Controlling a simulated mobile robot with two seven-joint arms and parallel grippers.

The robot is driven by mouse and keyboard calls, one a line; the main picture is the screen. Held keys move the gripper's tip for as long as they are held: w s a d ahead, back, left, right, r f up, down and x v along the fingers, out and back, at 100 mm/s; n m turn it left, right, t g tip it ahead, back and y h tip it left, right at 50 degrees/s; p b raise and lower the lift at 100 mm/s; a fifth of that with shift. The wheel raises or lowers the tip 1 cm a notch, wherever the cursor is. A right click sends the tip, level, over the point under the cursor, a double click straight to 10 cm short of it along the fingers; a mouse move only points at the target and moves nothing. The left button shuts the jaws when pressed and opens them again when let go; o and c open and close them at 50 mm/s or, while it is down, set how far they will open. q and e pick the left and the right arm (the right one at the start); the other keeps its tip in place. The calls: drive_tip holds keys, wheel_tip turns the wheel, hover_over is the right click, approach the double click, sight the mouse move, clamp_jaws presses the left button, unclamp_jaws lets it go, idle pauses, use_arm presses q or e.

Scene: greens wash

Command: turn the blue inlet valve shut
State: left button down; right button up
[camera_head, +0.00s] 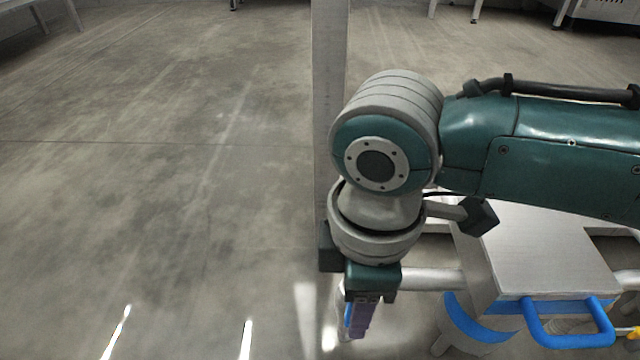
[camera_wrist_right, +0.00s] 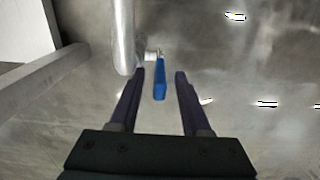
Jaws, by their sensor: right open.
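The blue inlet valve handle (camera_wrist_right: 160,80) shows in the right wrist view as a narrow blue lever on a short fitting beside a pale pipe (camera_wrist_right: 123,38). My right gripper (camera_wrist_right: 160,75) is open, with one dark finger on each side of the lever. A gap shows on both sides, wider towards the right finger. In the head view my right gripper (camera_head: 359,318) points down at the left end of the pipe (camera_head: 432,279), and only a sliver of the blue lever (camera_head: 348,314) shows beside the fingers. My left gripper is not in view.
A grey metal post (camera_head: 328,80) rises just behind my right wrist. A metal box (camera_head: 545,250) with a blue loop handle (camera_head: 570,335) stands at the right, under my right forearm. The concrete floor (camera_head: 150,180) at the left is clear.

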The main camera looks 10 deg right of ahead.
drive_tip(key=shift+f, duration=0.2)
clamp_jaws()
idle(0.3)
idle(1.0)
